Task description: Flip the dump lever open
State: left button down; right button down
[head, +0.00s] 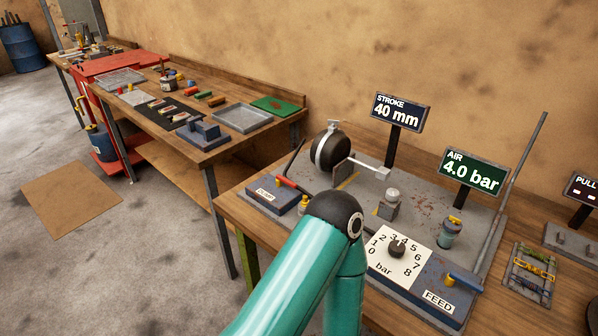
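The dump valve is a dark grey block (262,207) with a white label (265,193) at the left end of the grey test board. A teal arm of mine rises from the bottom middle in front of the board. Neither gripper shows in the head view.
A round black chamber with a pale band (329,149) stands behind the dump block. A pressure dial (397,252) and the feed block with a blue lever (464,283) are to the right. Signs read stroke 40 mm (397,112) and air 4.0 bar (470,172).

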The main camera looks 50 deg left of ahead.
aim_at(279, 179)
jog(key=u, duration=0.1)
jog(key=k, duration=1.7)
jog(key=u, duration=0.5)
jog(key=i, duration=1.05)
jog(key=z, duration=0.05)
